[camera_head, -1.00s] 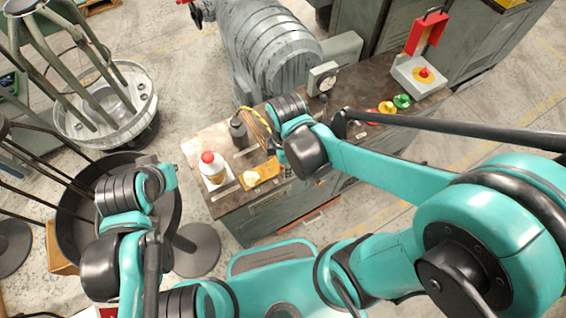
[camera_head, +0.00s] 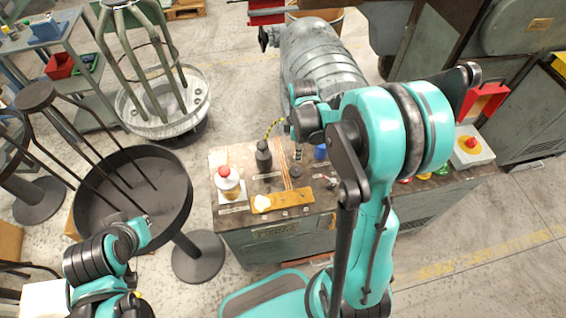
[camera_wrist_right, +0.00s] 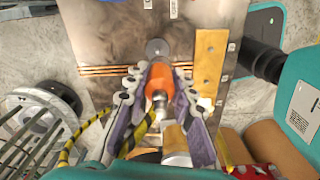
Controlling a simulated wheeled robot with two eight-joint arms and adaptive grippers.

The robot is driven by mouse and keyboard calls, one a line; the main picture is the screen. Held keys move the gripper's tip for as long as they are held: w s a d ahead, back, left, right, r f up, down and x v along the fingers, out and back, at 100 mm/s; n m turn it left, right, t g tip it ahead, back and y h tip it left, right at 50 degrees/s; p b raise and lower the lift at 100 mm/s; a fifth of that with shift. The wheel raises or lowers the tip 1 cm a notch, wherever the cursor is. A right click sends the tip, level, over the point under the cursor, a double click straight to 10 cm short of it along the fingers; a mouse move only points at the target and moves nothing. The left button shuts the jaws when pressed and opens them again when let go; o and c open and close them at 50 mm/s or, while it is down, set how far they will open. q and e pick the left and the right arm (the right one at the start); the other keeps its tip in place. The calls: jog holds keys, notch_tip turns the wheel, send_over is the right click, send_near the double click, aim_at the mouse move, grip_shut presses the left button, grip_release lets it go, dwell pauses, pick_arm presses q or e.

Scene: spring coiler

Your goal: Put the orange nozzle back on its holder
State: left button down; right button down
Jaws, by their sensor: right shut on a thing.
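The orange nozzle (camera_wrist_right: 158,78) is between the grey-purple fingers of my right gripper (camera_wrist_right: 159,88) in the wrist view, which are shut on it. It is over the worktop, pointing at a dark round disc (camera_wrist_right: 157,48), which may be the holder; I cannot tell for sure. The disc also shows in the head view (camera_head: 295,171). A yellow-black hose (camera_wrist_right: 82,137) runs beside the gripper. In the head view my right gripper (camera_head: 302,118) is over the bench's back part, and the nozzle is hidden. My left gripper (camera_head: 142,230) is at lower left, away from the bench; its fingers are unclear.
A large motor (camera_head: 318,58) is behind.

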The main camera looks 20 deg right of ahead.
jog(key=shift+w+f, duration=0.2)
jog(key=shift+f, duration=0.05)
jog(key=shift+f+b, duration=2.4)
jog(key=shift+f, duration=0.55)
jog(key=shift+f+b, duration=0.55)
jog(key=shift+b, duration=0.05)
jog(key=c, duration=1.2)
grip_release()
notch_tip(320, 180, up, 12)
jog(key=shift+f, duration=0.1)
notch_tip(320, 180, up, 13)
jog(key=p, duration=1.1)
